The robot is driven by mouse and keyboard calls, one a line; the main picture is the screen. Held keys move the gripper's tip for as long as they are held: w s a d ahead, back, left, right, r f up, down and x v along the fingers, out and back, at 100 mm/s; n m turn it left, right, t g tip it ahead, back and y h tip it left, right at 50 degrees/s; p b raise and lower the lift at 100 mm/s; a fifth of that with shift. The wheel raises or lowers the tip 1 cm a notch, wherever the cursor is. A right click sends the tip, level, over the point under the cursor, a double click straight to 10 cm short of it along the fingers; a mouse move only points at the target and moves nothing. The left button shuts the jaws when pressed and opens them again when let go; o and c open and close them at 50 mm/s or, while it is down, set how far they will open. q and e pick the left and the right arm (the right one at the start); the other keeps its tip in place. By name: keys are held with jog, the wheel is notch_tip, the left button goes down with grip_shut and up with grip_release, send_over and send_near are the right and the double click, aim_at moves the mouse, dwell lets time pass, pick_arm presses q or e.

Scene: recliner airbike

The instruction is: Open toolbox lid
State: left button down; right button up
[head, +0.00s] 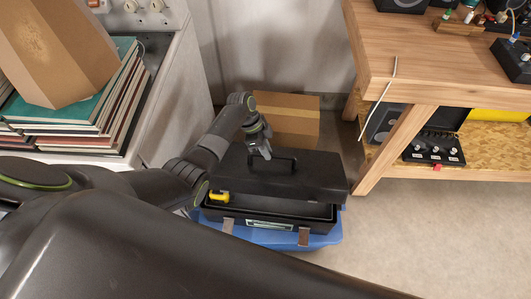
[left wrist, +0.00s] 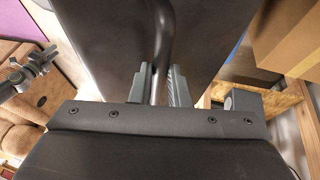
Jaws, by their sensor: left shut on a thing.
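The black toolbox (head: 265,214) stands on a blue bin on the floor, with two metal latches on its front. Its black lid (head: 315,175) is partly raised: the near edge stands above the box rim, with a gap showing the dark inside. A yellow item (head: 219,197) shows at the left of the gap. My left gripper (head: 262,152) is shut on the lid's black handle (head: 287,163). In the left wrist view, the handle (left wrist: 163,45) runs between the two fingers (left wrist: 158,85), with the dark lid behind.
The blue bin (head: 325,240) holds up the toolbox. A cardboard box (head: 290,120) stands behind it. A wooden workbench (head: 440,60) is at the right, a cabinet with stacked books (head: 90,115) at the left. The floor is clear at the lower right.

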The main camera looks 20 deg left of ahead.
pick_arm(q)
jog(key=shift+w, duration=0.1)
jog(key=c, duration=1.4)
grip_release()
jog(key=shift+w+f, duration=0.1)
jog(key=shift+f, duration=0.05)
jog(key=shift+o, duration=0.2)
jog(key=shift+r, duration=0.25)
jog(key=v, duration=1.7)
